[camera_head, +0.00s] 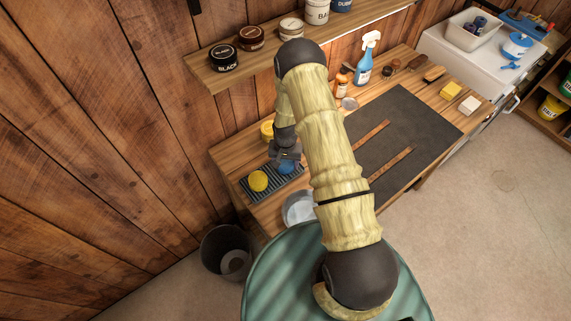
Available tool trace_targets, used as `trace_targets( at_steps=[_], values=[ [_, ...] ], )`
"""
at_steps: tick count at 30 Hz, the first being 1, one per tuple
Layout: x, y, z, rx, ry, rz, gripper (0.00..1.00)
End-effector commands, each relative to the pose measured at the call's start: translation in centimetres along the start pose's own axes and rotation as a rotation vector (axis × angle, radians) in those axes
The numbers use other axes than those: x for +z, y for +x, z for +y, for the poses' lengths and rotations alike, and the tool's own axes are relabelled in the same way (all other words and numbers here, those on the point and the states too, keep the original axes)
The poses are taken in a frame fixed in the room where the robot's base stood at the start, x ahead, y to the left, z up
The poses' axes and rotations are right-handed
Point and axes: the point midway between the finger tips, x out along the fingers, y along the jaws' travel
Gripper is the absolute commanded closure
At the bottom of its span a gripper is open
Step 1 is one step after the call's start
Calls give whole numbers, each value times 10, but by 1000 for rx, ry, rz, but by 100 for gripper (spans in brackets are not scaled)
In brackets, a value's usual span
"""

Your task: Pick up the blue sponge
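A blue rounded object, which looks like the blue sponge (286,168), lies on a dark ribbed mat (268,196) at the left end of the wooden bench. A round yellow sponge (258,181) is beside it on the mat, to the left. My gripper (286,162) points down right at the blue sponge and covers part of it. The fingers are small and dark here, so I cannot tell whether they are open, shut, or touching the sponge.
A yellow round item (267,130) stands behind my gripper. A metal bowl (299,208) is in front, partly behind my arm. A shelf (215,80) with tins hangs above. A spray bottle (364,62) and dark mat (425,118) are to the right. A bin (219,250) stands below.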

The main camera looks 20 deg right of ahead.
Motion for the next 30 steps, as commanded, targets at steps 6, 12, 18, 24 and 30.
trace_targets(
  at_steps=[6,12,18,24,30],
  values=[
    [0,0,0,0,0,0,64],
    [0,-2,0,0,0,1,65],
    [-1,-16,0,-1,0,2,65],
    [-1,-45,-1,-2,0,4,65],
    [-1,-77,0,-2,0,4,65]
  ],
)
